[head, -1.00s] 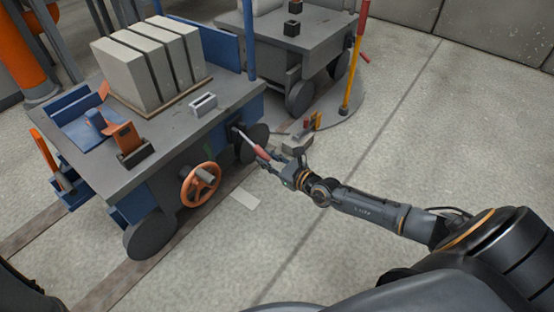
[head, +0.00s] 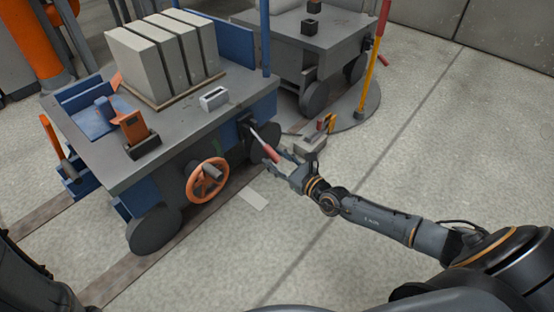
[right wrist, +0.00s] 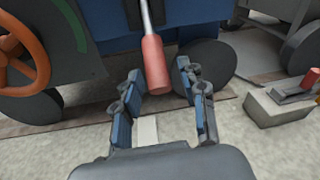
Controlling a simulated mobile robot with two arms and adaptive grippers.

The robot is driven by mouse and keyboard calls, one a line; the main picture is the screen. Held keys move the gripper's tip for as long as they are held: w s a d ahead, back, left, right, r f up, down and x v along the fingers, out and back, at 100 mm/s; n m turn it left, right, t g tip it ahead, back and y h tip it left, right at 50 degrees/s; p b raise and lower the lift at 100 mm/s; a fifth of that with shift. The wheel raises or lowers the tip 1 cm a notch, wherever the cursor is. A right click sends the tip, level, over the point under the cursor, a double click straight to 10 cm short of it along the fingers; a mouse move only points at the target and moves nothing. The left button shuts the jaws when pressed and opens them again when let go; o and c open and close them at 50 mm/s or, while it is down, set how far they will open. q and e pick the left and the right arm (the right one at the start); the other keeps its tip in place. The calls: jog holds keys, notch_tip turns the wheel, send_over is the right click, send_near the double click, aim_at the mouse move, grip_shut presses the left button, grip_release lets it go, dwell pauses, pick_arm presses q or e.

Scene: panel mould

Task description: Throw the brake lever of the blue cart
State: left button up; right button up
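The blue cart (head: 120,172) stands at the left with a grey deck. Its brake lever, a pale rod with a red handle (head: 271,153), sticks out from the cart's near side by a rear wheel and slants downward. In the right wrist view the red handle (right wrist: 155,66) hangs between and just beyond my right gripper's fingers. My right gripper (head: 287,164) is open, its two fingers (right wrist: 158,88) apart on either side of the handle's lower end. I see no clear contact with the handle. My left gripper is not in view.
An orange handwheel (head: 207,181) is on the cart's side, left of the lever. A small grey block with a red-handled lever (head: 311,143) sits on the floor to the right. A yellow and red post (head: 370,70) stands behind it. Floor at right is clear.

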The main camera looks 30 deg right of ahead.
jog(key=shift+s, duration=0.15)
jog(key=v, duration=1.1)
jog(key=shift+s, duration=0.35)
jog(key=shift+r, duration=0.15)
